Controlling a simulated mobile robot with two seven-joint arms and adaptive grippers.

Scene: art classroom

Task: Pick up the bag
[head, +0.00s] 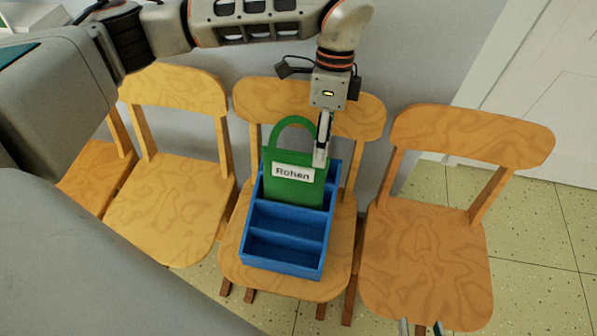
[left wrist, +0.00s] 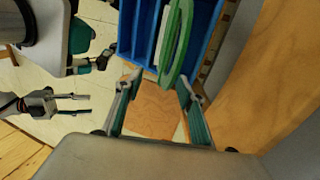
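The green bag (head: 291,182), with a rounded loop handle and a white label reading "Rohan", stands upright in the back part of a blue divided box (head: 282,268). My left gripper (head: 321,155) is at the bag's upper right edge in the head view. In the left wrist view the left gripper (left wrist: 158,95) has its fingers spread, with the bag's thin edge (left wrist: 180,35) near the tips and nothing gripped. My right gripper (head: 421,327) shows only its separated fingertips at the bottom edge. The left wrist view also shows the right gripper (left wrist: 72,105) open and empty.
The box rests on the seat of the middle wooden chair (head: 230,262). Wooden chairs stand close on the left (head: 165,215) and right (head: 425,255), both with empty seats. A grey wall is close behind the chairs, and a white door (head: 545,100) is at right.

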